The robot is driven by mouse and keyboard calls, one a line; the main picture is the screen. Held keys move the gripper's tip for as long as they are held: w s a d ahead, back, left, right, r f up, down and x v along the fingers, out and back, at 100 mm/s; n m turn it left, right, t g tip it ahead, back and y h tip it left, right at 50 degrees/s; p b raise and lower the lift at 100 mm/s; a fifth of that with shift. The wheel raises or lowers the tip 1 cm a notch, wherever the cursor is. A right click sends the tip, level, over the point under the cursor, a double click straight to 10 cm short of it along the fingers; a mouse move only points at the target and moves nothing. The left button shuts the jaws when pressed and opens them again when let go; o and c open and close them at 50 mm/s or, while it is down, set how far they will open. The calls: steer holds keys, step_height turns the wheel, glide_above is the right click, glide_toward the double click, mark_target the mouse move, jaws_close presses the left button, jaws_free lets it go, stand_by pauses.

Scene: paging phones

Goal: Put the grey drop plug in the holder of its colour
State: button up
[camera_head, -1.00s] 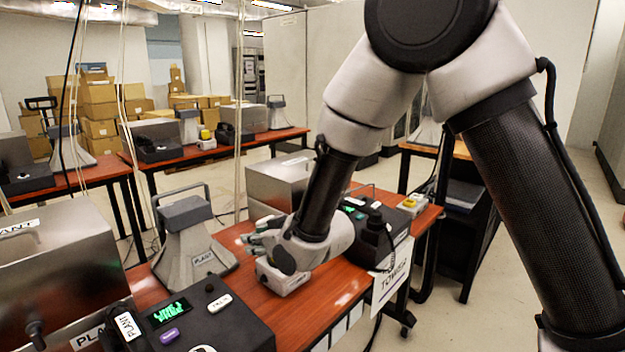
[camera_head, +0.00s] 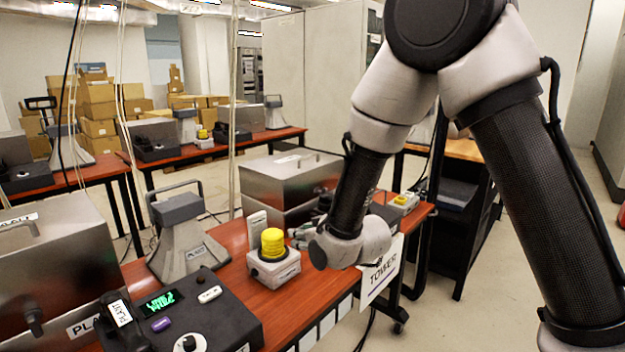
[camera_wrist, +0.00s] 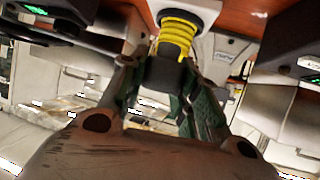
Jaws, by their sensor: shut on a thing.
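My gripper (camera_head: 302,237) is over the right part of the front red-brown table. In the wrist view, my gripper's green fingers (camera_wrist: 162,78) are shut on a dark grey block, which looks like the grey drop plug (camera_wrist: 164,72). In the head view the held thing is hidden or too small to tell. A white block (camera_head: 274,275) with a yellow ribbed piece (camera_head: 272,243) on top stands on the table, left of my gripper. The yellow piece also shows in the wrist view (camera_wrist: 178,36), beyond the held plug. I cannot make out a grey holder.
A grey PLANT stand (camera_head: 186,240) and black phone console (camera_head: 190,315) are to the left. A metal box (camera_head: 292,175) stands behind my gripper. Another white block with yellow on top (camera_head: 404,202) is at the table's right end. A TOWER sign (camera_head: 380,272) hangs at the front edge.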

steer(key=w+d+f+m+h, duration=0.1)
steer(key=d+f+m+h, duration=0.1)
steer(key=d, duration=0.8)
steer(key=w+d+f+m+t+h, duration=0.1)
steer(key=d+m+h, duration=0.1)
steer(key=d, duration=0.9)
steer(key=w+d+f+m+t+h, duration=0.1)
steer(key=d+f+m+h, duration=0.1)
steer(key=d, duration=0.8)
steer(key=shift+w+d+f+m+h, duration=0.3)
steer(key=shift+d+m+h, duration=0.1)
steer(key=shift+h, duration=0.2)
